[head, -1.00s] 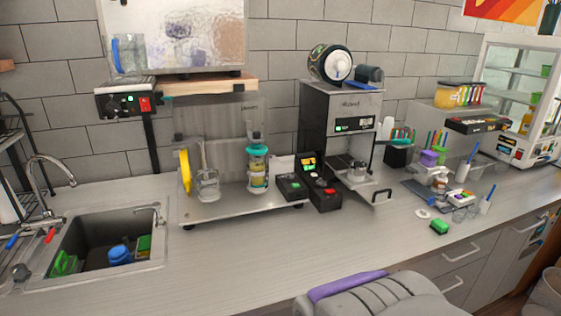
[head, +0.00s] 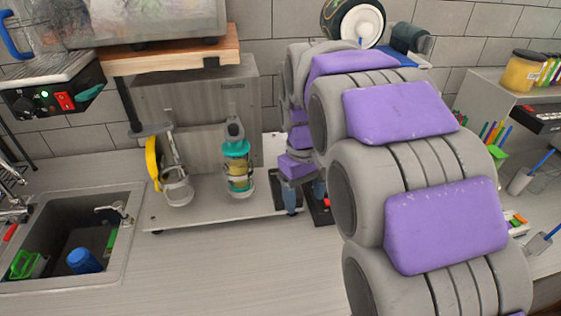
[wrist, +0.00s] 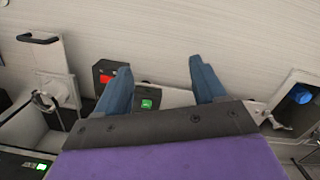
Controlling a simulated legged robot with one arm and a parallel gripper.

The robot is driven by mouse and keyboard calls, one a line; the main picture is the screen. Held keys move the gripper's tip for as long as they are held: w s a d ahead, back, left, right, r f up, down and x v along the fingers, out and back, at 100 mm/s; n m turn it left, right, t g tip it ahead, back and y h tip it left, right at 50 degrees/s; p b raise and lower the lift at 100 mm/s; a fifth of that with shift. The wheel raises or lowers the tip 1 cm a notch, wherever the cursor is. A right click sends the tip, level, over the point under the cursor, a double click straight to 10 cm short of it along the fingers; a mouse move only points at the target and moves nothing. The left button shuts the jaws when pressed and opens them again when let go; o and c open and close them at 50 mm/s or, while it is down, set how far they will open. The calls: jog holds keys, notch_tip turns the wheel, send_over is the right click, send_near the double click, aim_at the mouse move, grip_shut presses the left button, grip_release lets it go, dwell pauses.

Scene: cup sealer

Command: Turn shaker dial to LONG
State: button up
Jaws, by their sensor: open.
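My gripper (head: 305,196) is open, with its two blue fingers pointing down over the black control boxes at the right end of the metal platform (head: 215,207). In the wrist view my gripper (wrist: 158,62) has nothing between its fingertips. A small box with a lit green button (wrist: 147,103) shows between the fingers. A black box with a red button (wrist: 112,72) is beside the left finger and partly hidden by it. I cannot make out the shaker dial or its marks; my gripper covers part of this area.
The sink (head: 75,240) is at the left. The counter in front (head: 230,275) is clear.

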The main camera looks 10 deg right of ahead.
jog(key=w+d+r+n+p, duration=0.1)
jog(key=w+d+n+p, duration=0.15)
jog(key=w, duration=0.65)
jog(key=w+d+r+n+p, duration=0.1)
jog(key=w+r+p, duration=0.15)
jog(key=w, duration=0.65)
jog(key=w+a+f+n+t+p, duration=0.1)
jog(key=w+a+f+n+p, duration=0.25)
jog(key=w, duration=0.55)
jog(key=shift+n, duration=0.4)
jog(key=f+b, duration=0.1)
jog(key=f, duration=0.3)
jog(key=w+d+f+b, duration=0.1)
jog(key=f, duration=0.4)
jog(key=w+d+f+b, duration=0.1)
jog(key=f, duration=0.3)
jog(key=shift+f+b, duration=0.35)
jog(key=shift+b, duration=0.05)
jog(key=f, duration=0.1)
jog(key=a+f, duration=0.1)
jog(key=f, duration=0.1)
jog(key=a+f, duration=0.1)
jog(key=shift+f, duration=0.4)
jog(key=shift+d, duration=0.65)
jog(key=shift+c, duration=1.1)
jog(key=shift+a, duration=0.45)
jog(key=c, duration=0.6)
jog(key=shift+c, duration=1)
jog(key=shift+d, duration=0.1)
